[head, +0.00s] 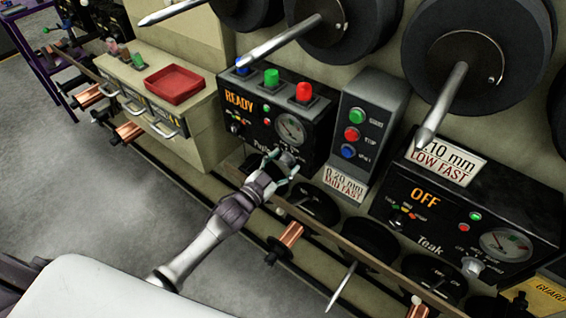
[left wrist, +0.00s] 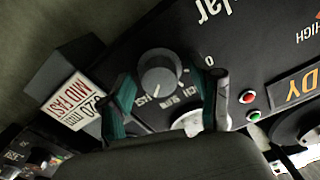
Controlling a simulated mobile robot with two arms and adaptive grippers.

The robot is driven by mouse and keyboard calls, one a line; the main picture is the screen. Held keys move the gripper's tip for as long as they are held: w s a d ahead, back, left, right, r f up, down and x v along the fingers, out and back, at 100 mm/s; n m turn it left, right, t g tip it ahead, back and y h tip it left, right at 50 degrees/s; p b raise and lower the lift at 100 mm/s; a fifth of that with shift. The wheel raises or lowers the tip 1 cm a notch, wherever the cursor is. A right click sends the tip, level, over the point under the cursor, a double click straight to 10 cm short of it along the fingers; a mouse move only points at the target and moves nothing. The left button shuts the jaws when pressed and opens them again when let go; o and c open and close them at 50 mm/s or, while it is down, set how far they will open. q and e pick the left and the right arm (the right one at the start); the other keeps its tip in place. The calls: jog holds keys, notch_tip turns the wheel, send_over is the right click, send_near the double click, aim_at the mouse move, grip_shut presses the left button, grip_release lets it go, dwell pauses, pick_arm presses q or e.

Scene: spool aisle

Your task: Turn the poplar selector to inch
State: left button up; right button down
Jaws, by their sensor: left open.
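The Poplar control box (head: 262,108), a black panel with a READY display, is in the middle of the head view; my gripper covers part of its name. In the left wrist view it appears upside down, with "lar" legible. Its grey round selector knob (left wrist: 160,73) has a pale pointer line facing down and slightly left. My left gripper (head: 281,164) is at the lower right of this box. In the left wrist view its open fingers (left wrist: 170,80) stand on either side of the knob; contact is unclear.
The Teak box (head: 480,215) reading OFF is at the right. A button box (head: 366,125) with green, red and blue buttons stands between them. Spools on pointed spindles (head: 446,92) jut out above. A red tray (head: 174,84) sits at the left; grey floor lies open there.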

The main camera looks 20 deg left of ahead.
pick_arm(q)
jog(key=c, duration=1.1)
jog(key=shift+c, duration=0.2)
jog(key=shift+n, duration=0.4)
jog(key=n+p, duration=0.1)
jog(key=n, duration=0.1)
jog(key=shift+r+n, duration=0.1)
jog(key=shift+n, duration=0.3)
jog(key=n, duration=0.3)
jog(key=shift+n, duration=0.3)
jog(key=n, duration=0.6)
jog(key=shift+a+n, duration=0.1)
jog(key=shift+n, duration=0.2)
